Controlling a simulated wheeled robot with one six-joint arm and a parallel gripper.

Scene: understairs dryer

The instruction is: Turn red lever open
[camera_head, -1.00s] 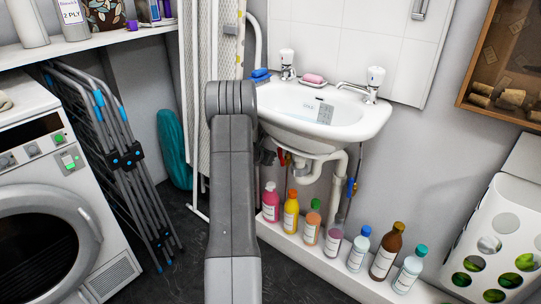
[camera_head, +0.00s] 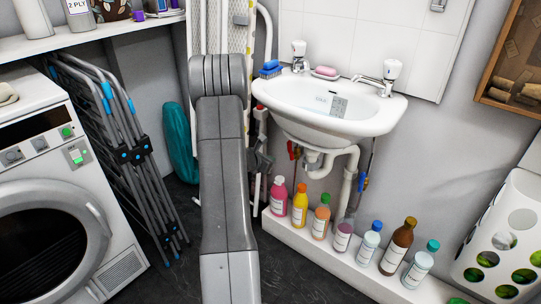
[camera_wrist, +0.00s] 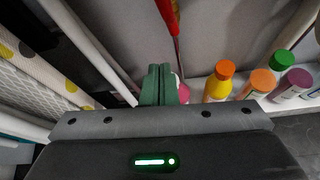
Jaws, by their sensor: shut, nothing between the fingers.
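The red lever (camera_head: 292,150) hangs on the pipework under the left side of the white sink (camera_head: 330,125). In the wrist view the red lever (camera_wrist: 168,18) shows at the top centre, a red handle with a thin metal part running down behind my fingertips. My gripper (camera_wrist: 157,80) is shut and empty, its green-grey fingers pointing towards the wall just below the lever. I cannot tell whether they touch it. In the head view my gripper (camera_head: 264,160) is partly hidden by my arm and sits just left of the lever. A blue lever (camera_head: 362,183) hangs further right.
Several bottles (camera_head: 342,236) stand on a white ledge (camera_head: 300,238) below the sink. An ironing board (camera_head: 212,30) leans left of the sink, beside a folded drying rack (camera_head: 115,130). A front-loading machine (camera_head: 55,215) stands at the left. Dark floor shows between.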

